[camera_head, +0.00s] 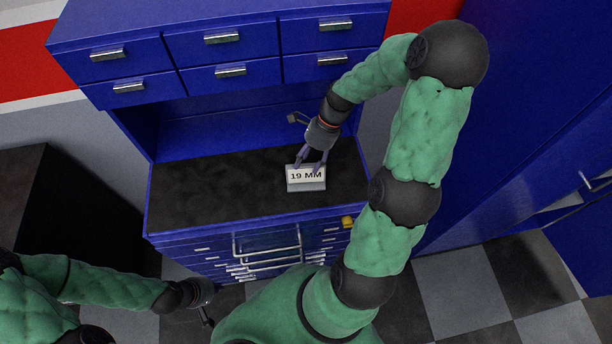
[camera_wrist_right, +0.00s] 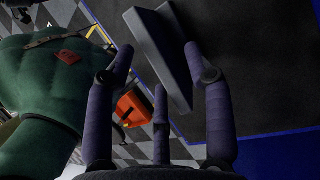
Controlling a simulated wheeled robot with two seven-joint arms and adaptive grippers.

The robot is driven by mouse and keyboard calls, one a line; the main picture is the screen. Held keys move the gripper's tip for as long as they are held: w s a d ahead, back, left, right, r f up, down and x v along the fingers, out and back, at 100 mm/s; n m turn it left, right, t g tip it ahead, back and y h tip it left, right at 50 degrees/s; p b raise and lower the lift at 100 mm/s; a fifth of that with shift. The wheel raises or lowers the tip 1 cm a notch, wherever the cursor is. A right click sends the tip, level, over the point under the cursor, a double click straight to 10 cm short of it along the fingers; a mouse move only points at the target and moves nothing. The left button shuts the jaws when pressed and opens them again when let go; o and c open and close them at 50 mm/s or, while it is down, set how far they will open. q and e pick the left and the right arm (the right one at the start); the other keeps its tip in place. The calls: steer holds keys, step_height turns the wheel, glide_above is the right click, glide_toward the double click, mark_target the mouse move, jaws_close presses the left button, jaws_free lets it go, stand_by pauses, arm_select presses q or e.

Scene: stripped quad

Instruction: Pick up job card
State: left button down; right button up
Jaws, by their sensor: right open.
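The job card (camera_head: 306,176) is a white card reading "19 MM" in a grey holder, upright on the dark worktop (camera_head: 220,190) near its front right. My right gripper (camera_head: 309,161) is open at the top edge of the card, from behind it. In the right wrist view the grey holder (camera_wrist_right: 158,50) lies between and beyond the spread fingertips (camera_wrist_right: 158,62); I cannot tell whether they touch it. The printed face is not visible there. My left gripper (camera_head: 207,310) is low at the lower left, away from the worktop, too small and dark to read.
Blue upper drawers (camera_head: 222,55) with silver handles overhang the back of the worktop. Below its front edge are more drawers and a handle bar (camera_head: 266,243). An orange-yellow piece (camera_head: 347,222) sits at the front right. A tall blue cabinet (camera_head: 530,120) stands right. The worktop's left side is clear.

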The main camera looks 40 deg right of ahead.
mark_target(304, 166)
steer(key=x, duration=0.4)
steer(key=shift+s+a+r, duration=0.1)
steer(key=shift+a, duration=0.25)
steer(key=shift+a+f+b, duration=0.2)
steer(key=shift+f+b, duration=0.1)
steer(key=shift+f, duration=0.25)
steer(key=shift+f, duration=0.25)
steer(key=shift+c, duration=0.3)
jaws_close()
